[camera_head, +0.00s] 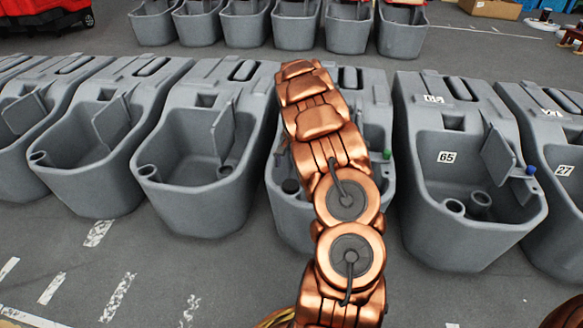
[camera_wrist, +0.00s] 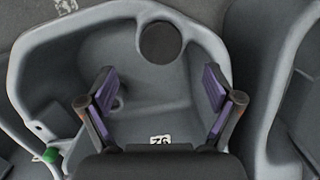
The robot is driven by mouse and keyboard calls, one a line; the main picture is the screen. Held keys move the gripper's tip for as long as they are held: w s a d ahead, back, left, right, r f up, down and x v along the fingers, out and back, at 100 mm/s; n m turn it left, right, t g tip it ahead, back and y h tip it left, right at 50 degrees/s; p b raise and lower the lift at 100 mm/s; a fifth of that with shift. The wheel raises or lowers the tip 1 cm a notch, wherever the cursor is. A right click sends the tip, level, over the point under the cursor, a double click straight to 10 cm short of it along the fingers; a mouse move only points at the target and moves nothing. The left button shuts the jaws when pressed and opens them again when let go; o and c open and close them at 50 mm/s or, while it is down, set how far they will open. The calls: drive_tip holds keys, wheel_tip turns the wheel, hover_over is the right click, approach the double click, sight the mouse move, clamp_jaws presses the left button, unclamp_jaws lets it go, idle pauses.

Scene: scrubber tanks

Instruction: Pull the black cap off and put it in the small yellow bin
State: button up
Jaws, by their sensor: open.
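A flat, dark round black cap (camera_wrist: 160,42) shows in the wrist view, at the far rounded end of a grey tank (camera_wrist: 60,65). In the head view a dark round top (camera_head: 290,186) shows inside the tank behind my arm, and it looks like the same cap. My gripper (camera_wrist: 159,88) is open and empty over this tank, with its purple-padded fingers wide apart. The cap lies ahead of the fingertips, between their lines and apart from them. My arm hides my gripper in the head view. I cannot make out a small yellow bin in either view.
Similar grey tanks stand close on both sides, such as the one labelled 65 (camera_head: 475,215). A green knob (camera_wrist: 50,155) sits on this tank's rim. More tanks (camera_head: 245,28) stand behind. Open floor (camera_head: 150,270) lies at the front left.

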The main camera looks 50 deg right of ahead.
sight(291, 184)
drive_tip(key=f, duration=0.2)
drive_tip(key=f+b, duration=0.1)
drive_tip(key=f, duration=0.1)
drive_tip(key=f+b, duration=0.1)
drive_tip(key=f, duration=0.2)
drive_tip(key=shift+s+a, duration=0.25)
drive_tip(key=shift+a, duration=0.15)
drive_tip(key=c, duration=1.4)
drive_tip(key=shift+r+p, duration=0.5)
drive_tip(key=shift+r, duration=0.65)
idle(0.7)
drive_tip(key=shift+r+p, duration=1.3)
drive_tip(key=shift+r, duration=1.55)
